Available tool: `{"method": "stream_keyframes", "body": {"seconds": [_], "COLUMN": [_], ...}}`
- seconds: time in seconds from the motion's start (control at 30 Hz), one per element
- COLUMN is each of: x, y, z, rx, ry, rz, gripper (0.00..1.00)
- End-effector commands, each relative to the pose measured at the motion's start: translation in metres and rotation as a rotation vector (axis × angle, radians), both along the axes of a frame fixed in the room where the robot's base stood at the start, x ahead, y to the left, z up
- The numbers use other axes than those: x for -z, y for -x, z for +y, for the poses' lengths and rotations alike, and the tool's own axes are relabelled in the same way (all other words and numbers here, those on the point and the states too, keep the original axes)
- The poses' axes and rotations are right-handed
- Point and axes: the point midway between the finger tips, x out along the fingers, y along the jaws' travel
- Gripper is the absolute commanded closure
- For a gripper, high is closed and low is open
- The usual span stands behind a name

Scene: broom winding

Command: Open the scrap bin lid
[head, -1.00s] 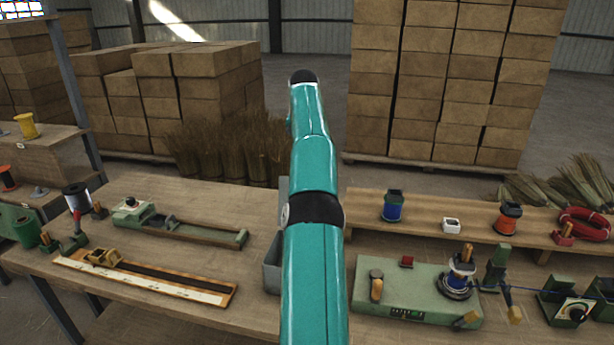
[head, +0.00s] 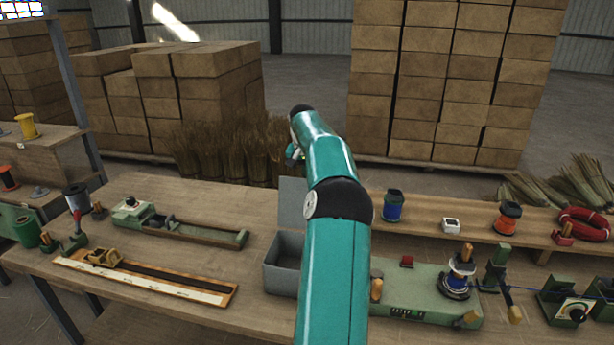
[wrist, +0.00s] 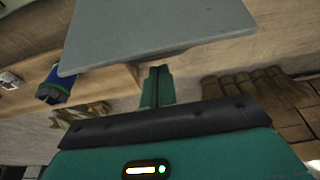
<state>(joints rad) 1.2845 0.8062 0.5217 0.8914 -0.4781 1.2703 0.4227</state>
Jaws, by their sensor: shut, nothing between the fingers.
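The scrap bin (head: 272,279) is a grey open-topped box at the middle of the bench in the head view, its right side hidden behind my arm. Its dark inside shows. The grey lid (head: 290,205) stands raised at the bin's back edge, partly covered by my arm. In the wrist view the lid (wrist: 150,30) is a wide grey plate across the top. My gripper (wrist: 157,74) is shut and empty, its teal fingertips just below the lid's edge in that picture. I cannot tell whether they touch the lid. In the head view my arm mostly hides the gripper.
A green winding machine (head: 420,300) stands right of the bin. A raised shelf behind it holds a blue spool (head: 393,206), an orange spool (head: 507,219) and a red coil (head: 585,225). A wooden jig (head: 150,275) lies at left. Broom bundles (head: 220,155) stand behind the bench.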

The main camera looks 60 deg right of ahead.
Motion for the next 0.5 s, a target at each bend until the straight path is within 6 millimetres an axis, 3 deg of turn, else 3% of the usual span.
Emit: {"method": "stream_keyframes", "body": {"seconds": [0.5], "x": [-0.0004], "y": [0.0019], "z": [0.0066], "rx": [-0.001], "ry": [0.002], "rz": [0.001], "gripper": [1.00]}}
